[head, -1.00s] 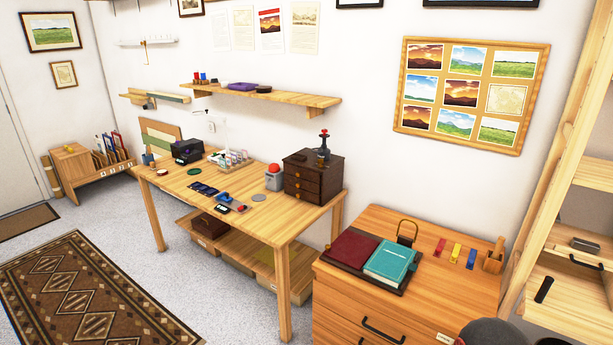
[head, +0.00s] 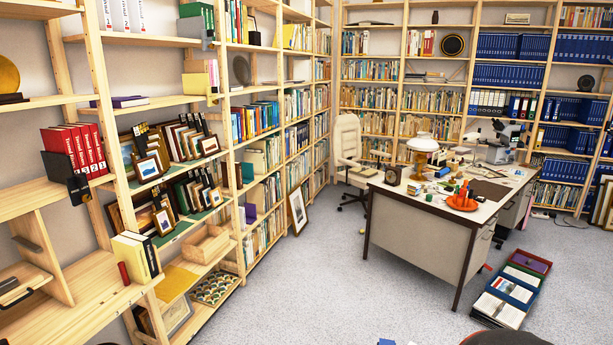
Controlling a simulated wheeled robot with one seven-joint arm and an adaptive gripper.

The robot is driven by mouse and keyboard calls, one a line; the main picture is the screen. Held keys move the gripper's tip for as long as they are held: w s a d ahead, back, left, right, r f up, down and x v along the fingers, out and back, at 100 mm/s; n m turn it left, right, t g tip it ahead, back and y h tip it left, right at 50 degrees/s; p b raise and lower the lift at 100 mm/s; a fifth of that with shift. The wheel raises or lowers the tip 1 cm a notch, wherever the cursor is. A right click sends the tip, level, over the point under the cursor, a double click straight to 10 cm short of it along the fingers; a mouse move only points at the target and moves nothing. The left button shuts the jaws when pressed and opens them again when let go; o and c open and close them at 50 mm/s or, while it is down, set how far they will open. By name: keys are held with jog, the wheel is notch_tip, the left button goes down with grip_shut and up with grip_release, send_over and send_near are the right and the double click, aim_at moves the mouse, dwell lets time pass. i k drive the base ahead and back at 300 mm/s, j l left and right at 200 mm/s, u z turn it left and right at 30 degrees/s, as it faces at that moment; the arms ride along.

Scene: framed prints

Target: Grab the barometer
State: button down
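I cannot pick out the barometer for certain. A round dark disc with a gold ring (head: 453,45) stands on an upper shelf of the back bookcase. A small dark brown case (head: 392,175) with a round face stands on the near left part of the desk. Either is too small to identify surely. My gripper is not in view.
The desk (head: 412,222) stands right of centre, bearing an orange dish (head: 462,202), a lamp (head: 425,150) and a microscope (head: 500,140). A white chair (head: 347,150) is behind it. File boxes (head: 505,298) lie on the floor. Tall shelves line the left. The middle floor is clear.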

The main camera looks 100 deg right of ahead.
aim_at(396, 174)
jog(key=z, duration=4)
jog(key=i+j+u, duration=0.45)
jog(key=i+j, duration=0.9)
jog(key=i, duration=0.15)
jog(key=i+z, duration=0.15)
jog(key=i, duration=0.55)
jog(key=i+j+z, duration=0.1)
jog(key=i, duration=0.6)
jog(key=i+j+z, duration=0.15)
jog(key=i, duration=0.6)
jog(key=i+j+z, duration=0.1)
jog(key=i+z, duration=0.35)
jog(key=i+j+z, duration=0.4)
jog(key=i, duration=0.15)
jog(key=i+j+z, duration=0.95)
jog(key=j, duration=0.35)
jog(key=i+j+z, duration=0.15)
jog(key=j, duration=0.25)
